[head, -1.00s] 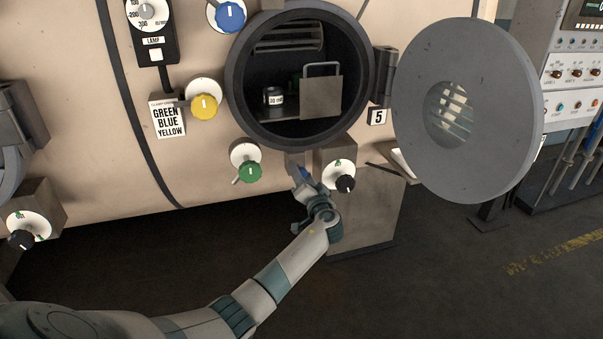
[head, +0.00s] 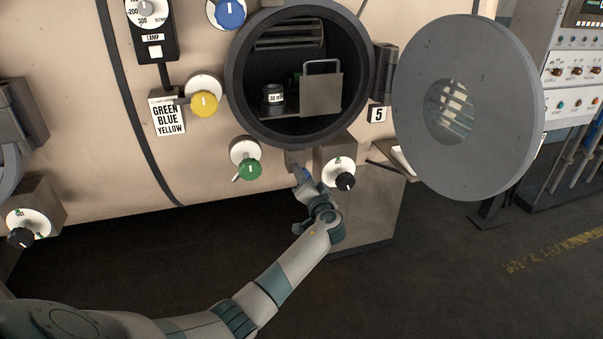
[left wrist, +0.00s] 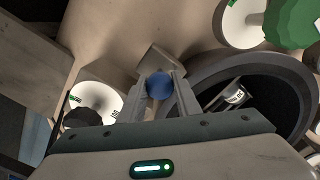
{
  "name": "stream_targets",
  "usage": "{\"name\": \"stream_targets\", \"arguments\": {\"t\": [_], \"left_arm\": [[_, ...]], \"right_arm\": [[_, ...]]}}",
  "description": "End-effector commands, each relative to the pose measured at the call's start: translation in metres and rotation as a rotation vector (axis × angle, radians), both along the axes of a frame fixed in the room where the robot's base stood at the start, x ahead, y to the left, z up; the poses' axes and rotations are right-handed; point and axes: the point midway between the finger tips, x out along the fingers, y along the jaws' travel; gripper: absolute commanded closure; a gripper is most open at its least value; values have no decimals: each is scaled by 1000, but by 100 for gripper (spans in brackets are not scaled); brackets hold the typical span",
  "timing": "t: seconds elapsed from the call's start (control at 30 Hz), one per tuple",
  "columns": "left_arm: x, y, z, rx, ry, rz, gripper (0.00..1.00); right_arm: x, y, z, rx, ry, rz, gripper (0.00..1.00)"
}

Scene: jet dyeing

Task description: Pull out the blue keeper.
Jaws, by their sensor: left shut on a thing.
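The blue keeper (left wrist: 159,86) shows as a round blue knob between my left gripper's fingers in the left wrist view. It sits at a small grey block (head: 296,158) below the round port. My left gripper (head: 304,180) is shut on the keeper, just under the port's lower rim; in the head view the fingers and wrist hide most of the keeper. I cannot tell how far the keeper stands out of its block. My right gripper is in neither view.
The port (head: 238,95) is open, its round door (head: 505,110) swung right. Inside are a small labelled canister (head: 274,98) and a grey plate (head: 322,96). A green knob (head: 250,169) is left of my gripper, a black knob (head: 345,181) close on its right.

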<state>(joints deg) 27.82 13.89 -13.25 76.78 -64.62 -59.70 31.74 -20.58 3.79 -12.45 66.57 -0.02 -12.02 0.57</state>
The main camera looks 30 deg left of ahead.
Motion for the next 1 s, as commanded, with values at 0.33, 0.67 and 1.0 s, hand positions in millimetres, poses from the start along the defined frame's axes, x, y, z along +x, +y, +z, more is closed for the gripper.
{"name": "stream_targets", "arguments": {"t": [0.33, 0.67, 1.0], "left_arm": [[-6, -8, -2, -2, 3, -1, 100], [-6, -7, -1, -2, 1, -1, 51], [-13, -16, -2, -2, 0, -1, 51]], "right_arm": [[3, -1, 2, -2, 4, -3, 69], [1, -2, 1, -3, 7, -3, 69], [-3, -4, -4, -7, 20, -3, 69]]}}
